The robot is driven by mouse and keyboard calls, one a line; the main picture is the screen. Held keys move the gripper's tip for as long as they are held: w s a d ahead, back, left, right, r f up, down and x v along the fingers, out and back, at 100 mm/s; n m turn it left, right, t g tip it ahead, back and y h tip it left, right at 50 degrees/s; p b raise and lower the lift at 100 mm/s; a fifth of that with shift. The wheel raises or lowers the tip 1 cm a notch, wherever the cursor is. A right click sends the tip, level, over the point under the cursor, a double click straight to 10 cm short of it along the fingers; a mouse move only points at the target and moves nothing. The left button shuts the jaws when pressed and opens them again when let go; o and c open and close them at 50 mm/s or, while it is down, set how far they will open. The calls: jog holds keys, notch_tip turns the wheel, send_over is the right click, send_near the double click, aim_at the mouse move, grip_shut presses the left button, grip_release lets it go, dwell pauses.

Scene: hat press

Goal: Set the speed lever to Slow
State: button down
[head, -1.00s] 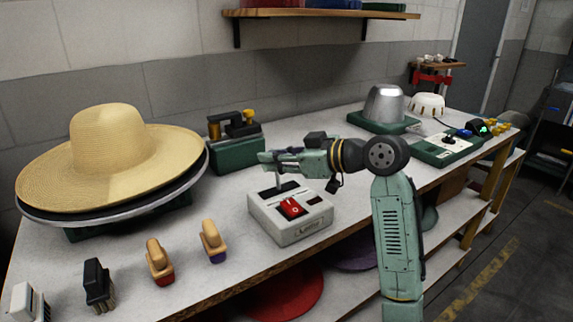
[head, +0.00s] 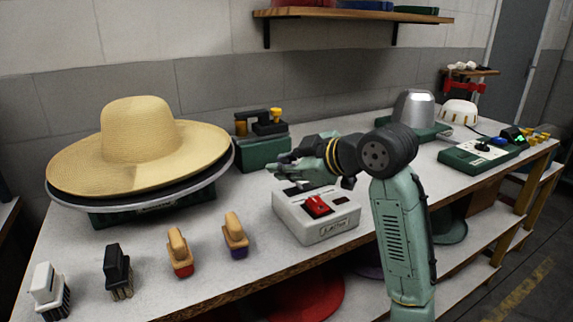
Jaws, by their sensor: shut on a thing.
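A pale grey control box (head: 345,222) stands on the workbench, with a red rocker switch (head: 317,205) and dark slots on its top. My gripper (head: 284,170) is above the back left of the box, roughly level, with its fingers pointing left. It is shut on the speed lever, which rises from the dark slot (head: 297,189) at the back of the box top. The lever is almost wholly hidden by the fingers, so its exact position in the slot cannot be read. Any speed markings are too small to read.
A straw hat (head: 140,140) sits on a round stand at the left. Several brushes (head: 180,252) line the front of the bench (head: 215,285). A green case (head: 262,152) stands behind my gripper. A metal dome (head: 413,106) and a green panel (head: 460,158) are at the right.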

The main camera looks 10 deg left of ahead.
jog(key=c, duration=1.4)
grip_release()
jog(key=v, duration=1.2)
jog(key=shift+f, duration=0.1)
